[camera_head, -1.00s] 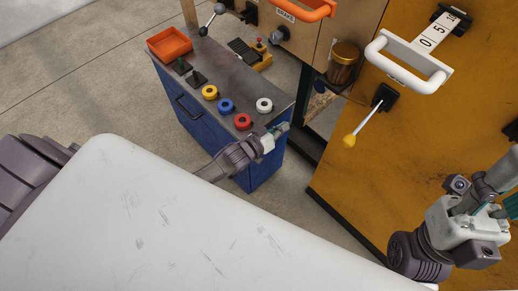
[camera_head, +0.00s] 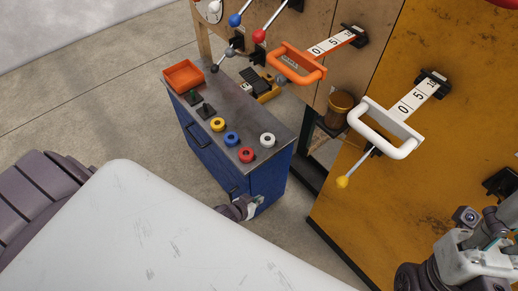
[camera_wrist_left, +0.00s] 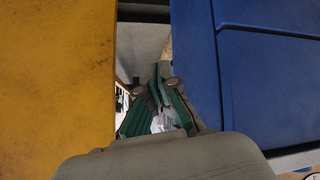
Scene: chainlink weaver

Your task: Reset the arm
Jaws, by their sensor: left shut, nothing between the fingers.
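My left gripper (camera_head: 257,201) shows small in the head view, low in front of the blue cabinet's near side. Most of its arm is hidden behind my white body. In the left wrist view the gripper's green fingers (camera_wrist_left: 157,90) are drawn together with nothing between them. They point into the gap between a yellow panel (camera_wrist_left: 55,80) and a blue cabinet side (camera_wrist_left: 270,85). My right gripper (camera_head: 492,244) is at the lower right edge of the head view, partly cut off, beside the yellow panel. Its fingers are not clear.
The blue cabinet (camera_head: 228,171) carries an orange tray (camera_head: 184,76) and yellow, blue, red and white rings. Orange (camera_head: 297,66) and white (camera_head: 386,128) handles stick out from scaled panels, with a yellow-knobbed lever (camera_head: 343,182) below. Open floor lies to the left.

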